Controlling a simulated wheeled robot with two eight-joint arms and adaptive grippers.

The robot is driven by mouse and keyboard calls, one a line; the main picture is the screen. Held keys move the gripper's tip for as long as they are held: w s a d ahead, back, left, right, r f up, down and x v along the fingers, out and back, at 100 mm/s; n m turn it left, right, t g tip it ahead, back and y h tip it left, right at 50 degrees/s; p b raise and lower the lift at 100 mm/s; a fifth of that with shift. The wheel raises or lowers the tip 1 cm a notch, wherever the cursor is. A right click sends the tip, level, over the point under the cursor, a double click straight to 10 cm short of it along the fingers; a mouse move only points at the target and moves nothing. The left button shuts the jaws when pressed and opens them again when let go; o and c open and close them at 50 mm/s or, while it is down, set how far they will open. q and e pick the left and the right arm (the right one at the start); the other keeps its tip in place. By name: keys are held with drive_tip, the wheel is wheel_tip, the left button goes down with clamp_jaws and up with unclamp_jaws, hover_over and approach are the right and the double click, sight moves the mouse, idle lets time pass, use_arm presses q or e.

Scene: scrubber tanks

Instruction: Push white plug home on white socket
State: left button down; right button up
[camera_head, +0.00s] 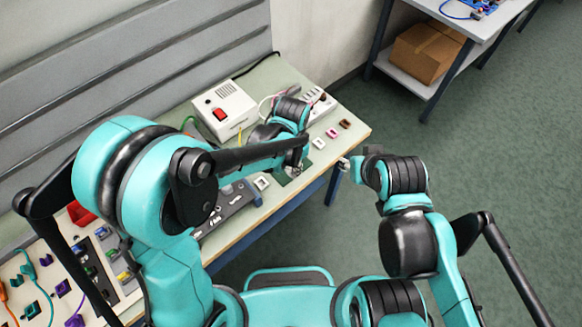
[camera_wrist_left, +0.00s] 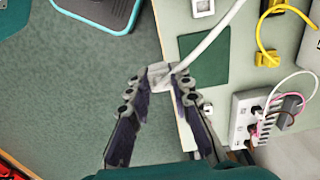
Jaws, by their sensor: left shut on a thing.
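My left gripper (camera_wrist_left: 160,86) is shut on the white plug (camera_wrist_left: 158,70), which is partly covered by the fingers. A white cable (camera_wrist_left: 208,40) runs from it to the top of the left wrist view. In the head view my left gripper (camera_head: 297,170) is over the table's front edge, largely hidden by its own arm. A white square block with a dark opening, seemingly a socket (camera_wrist_left: 203,8), lies apart from the plug, and shows in the head view (camera_head: 262,183). Another small white block (camera_head: 319,143) sits nearer the table's right end; I cannot tell which is the white socket. My right gripper (camera_head: 344,164) is off the table, its jaws unclear.
A dark green mat (camera_wrist_left: 203,58) lies beside the plug. A pink block (camera_head: 332,133) and a brown block (camera_head: 346,124) sit near the table's right end. A white box with a red switch (camera_head: 223,112) and a cabled strip (camera_wrist_left: 250,118) stand behind. Open floor lies in front.

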use_arm(q)
drive_tip(key=w+a+b, duration=0.1)
drive_tip(key=w+a, duration=0.3)
drive_tip(key=a, duration=1)
drive_tip(key=w+a+b, duration=0.2)
drive_tip(key=w+a, duration=0.3)
drive_tip(key=a, duration=0.9)
drive_tip(key=shift+a+f, duration=0.15)
drive_tip(key=shift+f, duration=0.2)
drive_tip(key=shift+a, duration=0.1)
drive_tip(key=shift+f, duration=0.15)
drive_tip(key=shift+f+b, duration=2)
drive_tip(key=shift+f, duration=0.1)
drive_tip(key=shift+f+b, duration=0.2)
drive_tip(key=shift+b, duration=0.15)
